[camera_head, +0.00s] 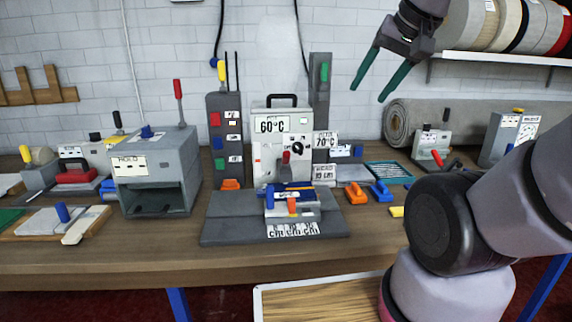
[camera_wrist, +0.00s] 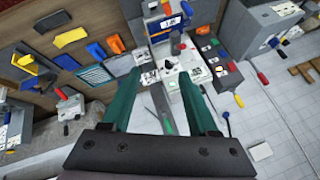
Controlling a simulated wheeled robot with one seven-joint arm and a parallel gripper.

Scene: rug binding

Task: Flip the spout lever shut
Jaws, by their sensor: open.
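My gripper (camera_head: 367,94) is open and empty, raised in front of the wall at upper right; its two green fingers also show in the wrist view (camera_wrist: 160,85). I cannot tell for sure which handle is the spout lever. A white machine (camera_head: 267,158) marked 60°C stands mid-table, left of and below my gripper. A green handle (camera_head: 324,72) is on the grey post (camera_head: 320,100) beside the machine. A yellow-tipped lever (camera_head: 221,70) tops the left column.
A grey hooded box (camera_head: 158,165) stands left on the wooden table (camera_head: 160,250). Orange (camera_head: 356,193) and blue (camera_head: 381,191) pieces lie right of the machine. A small machine with a red lever (camera_head: 437,158) stands further right. A shelf (camera_head: 500,58) of rolls is beside my gripper.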

